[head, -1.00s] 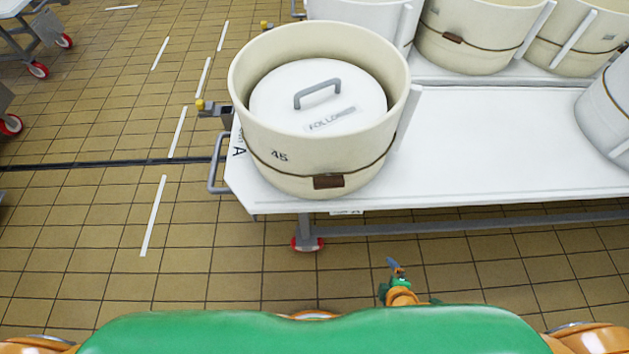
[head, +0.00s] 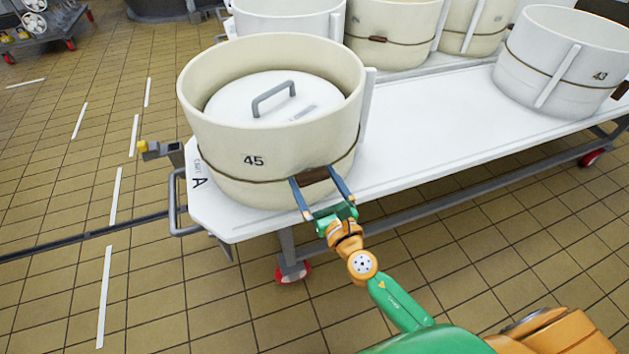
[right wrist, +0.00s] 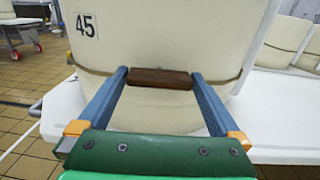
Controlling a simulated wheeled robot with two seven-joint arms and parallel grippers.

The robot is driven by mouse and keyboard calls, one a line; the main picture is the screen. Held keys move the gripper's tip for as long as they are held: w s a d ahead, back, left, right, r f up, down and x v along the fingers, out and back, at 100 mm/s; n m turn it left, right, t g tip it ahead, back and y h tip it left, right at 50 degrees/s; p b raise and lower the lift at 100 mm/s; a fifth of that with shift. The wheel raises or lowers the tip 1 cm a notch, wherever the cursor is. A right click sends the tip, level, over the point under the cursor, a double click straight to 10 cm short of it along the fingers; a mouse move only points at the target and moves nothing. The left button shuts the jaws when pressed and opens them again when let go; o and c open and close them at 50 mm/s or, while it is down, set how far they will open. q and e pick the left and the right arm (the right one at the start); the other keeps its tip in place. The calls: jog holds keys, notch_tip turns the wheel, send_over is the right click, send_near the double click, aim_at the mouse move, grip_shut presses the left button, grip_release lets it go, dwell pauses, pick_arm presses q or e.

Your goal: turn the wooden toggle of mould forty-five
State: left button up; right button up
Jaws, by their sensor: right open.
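Mould forty-five (head: 230,170) is a cream round tub with a lid inside, standing at the near left end of the white cart. A dark cord runs around it. Its brown wooden toggle (head: 314,176) sits on the cord at the mould's front and also shows in the right wrist view (right wrist: 160,78). My right gripper (head: 321,180) is open at the toggle, with one blue finger at each end of it. In the right wrist view the toggle lies level between the fingertips; whether they touch it I cannot tell. My left gripper is not in view.
The white cart top (head: 415,125) is bare to the right of the mould. Mould 43 (head: 553,65) and several other moulds stand farther back. A grey handle (head: 176,205) sticks out at the cart's left end. Tiled floor lies open at left.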

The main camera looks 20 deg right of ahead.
jog(key=shift+c, duration=0.2)
jog(key=c, duration=1)
jog(key=shift+o, duration=0.2)
jog(key=m+b, duration=0.1)
jog(key=m, duration=0.3)
jog(key=shift+f, duration=0.15)
jog(key=m, duration=0.5)
jog(key=shift+a+b, duration=0.1)
jog(key=shift+b, duration=0.3)
jog(key=m, duration=0.4)
jog(key=shift+m, duration=2.4)
